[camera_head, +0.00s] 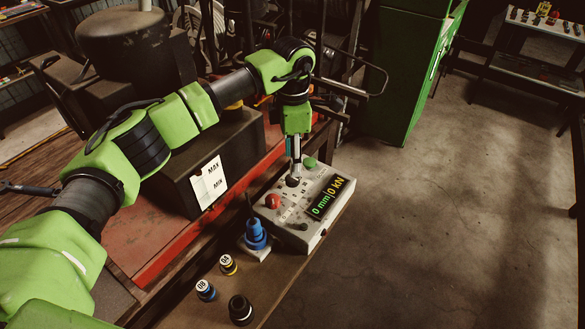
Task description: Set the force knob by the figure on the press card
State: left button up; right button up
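The grey control box (318,222) stands on the bench with a red button (273,201), a green button (310,162) and a display (328,197) reading "0 mm|0 kN". A dark knob (292,181) with small scale marks around it sits on its top face. My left gripper (294,174) points down directly over this knob, its fingertips at or just above it. The fingers look close together, but I cannot tell whether they grip the knob. A white press card (208,183) shows "MAX" and "MIN"; its figures are too small to read. My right gripper is not in view.
A blue fitting (256,236) stands on a small base left of the box. Dies numbered 04 (228,265) and 09 (205,290) and a black die (241,310) stand in front. A green cabinet (400,75) is behind; the floor at right is clear.

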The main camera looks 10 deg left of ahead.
aim_at(292, 182)
pick_arm(q)
jog(key=f, duration=0.2)
jog(key=f+p, duration=0.1)
jog(key=shift+w+a+f, duration=0.2)
jog(key=shift+w+f, duration=0.05)
jog(key=shift+f, duration=0.1)
notch_tip(292, 182, down, 2)
jog(key=shift+d+f+p, duration=0.1)
jog(key=shift+p, duration=0.2)
jog(key=shift+f, duration=0.4)
jog(key=c, duration=1.1)
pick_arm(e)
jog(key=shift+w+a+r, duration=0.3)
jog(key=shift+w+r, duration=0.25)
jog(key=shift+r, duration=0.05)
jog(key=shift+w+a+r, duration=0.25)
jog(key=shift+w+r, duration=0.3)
